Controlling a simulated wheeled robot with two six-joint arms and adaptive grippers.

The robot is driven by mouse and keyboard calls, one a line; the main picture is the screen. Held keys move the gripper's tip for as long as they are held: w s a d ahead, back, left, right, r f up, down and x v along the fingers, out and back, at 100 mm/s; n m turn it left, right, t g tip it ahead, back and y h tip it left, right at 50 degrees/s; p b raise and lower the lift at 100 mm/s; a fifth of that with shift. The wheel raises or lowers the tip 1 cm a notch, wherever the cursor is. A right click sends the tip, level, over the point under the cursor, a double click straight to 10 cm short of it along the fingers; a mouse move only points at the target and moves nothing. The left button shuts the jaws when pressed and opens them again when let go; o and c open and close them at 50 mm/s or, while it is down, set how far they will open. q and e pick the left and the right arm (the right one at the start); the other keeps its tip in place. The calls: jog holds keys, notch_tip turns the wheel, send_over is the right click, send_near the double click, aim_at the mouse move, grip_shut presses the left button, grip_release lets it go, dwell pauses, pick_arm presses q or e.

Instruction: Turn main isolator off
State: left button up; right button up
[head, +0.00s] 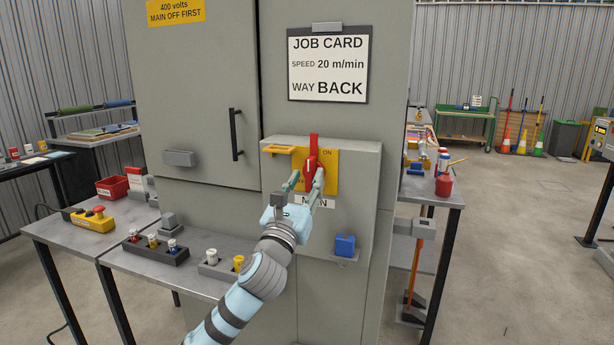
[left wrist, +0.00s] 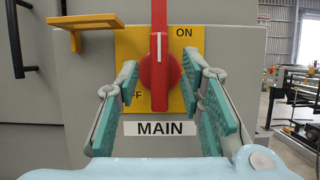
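The main isolator is a red rotary handle (head: 313,157) on a yellow plate (head: 329,172) on a grey box, above a white MAIN label (head: 315,202). In the left wrist view the red handle (left wrist: 159,70) stands upright, its white line pointing straight up. ON is printed at upper right and OFF, partly hidden, at lower left. My left gripper (head: 306,178) is in front of the plate. Its teal fingers (left wrist: 165,95) are open on either side of the handle's lower part, with gaps on both sides. My right gripper is not in view.
A small yellow shelf (head: 279,150) juts from the box left of the plate. A blue padlock-like block (head: 345,245) sits on a ledge at lower right. A grey bench (head: 130,250) with fuse holders and a yellow box with a red button (head: 93,219) stands at left.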

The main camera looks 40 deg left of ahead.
pick_arm(q)
jog(key=shift+w+a+r, duration=0.25)
jog(key=shift+w, duration=0.35)
jog(key=shift+c, duration=0.6)
grip_shut()
